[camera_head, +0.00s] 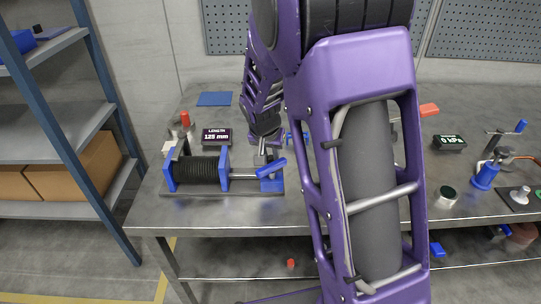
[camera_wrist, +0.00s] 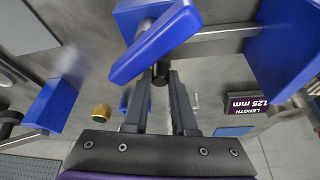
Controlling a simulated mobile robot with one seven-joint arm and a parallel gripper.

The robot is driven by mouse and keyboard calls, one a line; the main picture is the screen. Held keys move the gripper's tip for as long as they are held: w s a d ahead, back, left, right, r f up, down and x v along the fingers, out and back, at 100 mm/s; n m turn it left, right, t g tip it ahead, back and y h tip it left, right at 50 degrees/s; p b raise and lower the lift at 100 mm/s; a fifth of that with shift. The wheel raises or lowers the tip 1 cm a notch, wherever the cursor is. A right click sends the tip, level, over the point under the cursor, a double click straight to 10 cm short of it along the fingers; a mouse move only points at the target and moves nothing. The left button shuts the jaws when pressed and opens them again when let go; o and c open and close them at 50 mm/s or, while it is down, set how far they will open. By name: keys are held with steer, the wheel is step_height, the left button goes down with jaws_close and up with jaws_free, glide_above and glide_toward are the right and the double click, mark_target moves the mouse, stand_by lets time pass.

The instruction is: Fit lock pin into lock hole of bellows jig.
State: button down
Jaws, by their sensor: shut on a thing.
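The bellows jig (camera_head: 235,190) lies at the left of the bench, with a black ribbed bellows (camera_head: 197,170) between blue plates and a bright rod running right to a blue block. A blue lever (camera_head: 271,167) is at the right end; it also crosses the upper wrist view (camera_wrist: 155,45). My gripper (camera_head: 264,150) is just behind that end, partly hidden by my arm. In the wrist view my gripper (camera_wrist: 161,76) is shut on a small black-ended piece, seemingly the lock pin (camera_wrist: 160,72). The pin's far end and the lock hole are hidden behind the lever and block.
A display reading LENGTH 125 mm (camera_head: 216,137) stands behind the jig. A brass knob (camera_wrist: 101,112) is left of the fingers in the wrist view. A blue plate (camera_head: 214,99) lies at the back. Valve gear (camera_head: 487,172) stands at far right. Bare bench lies before my arm.

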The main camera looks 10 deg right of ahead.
stand_by(0.4)
steer(key=c, duration=0.6)
jaws_free()
steer(key=shift+c, duration=0.2)
steer(key=p+v, duration=0.1)
steer(key=v, duration=1.6)
steer(key=shift+r+p, duration=0.3)
steer(key=shift+p, duration=0.05)
steer(key=shift+w+a, duration=0.1)
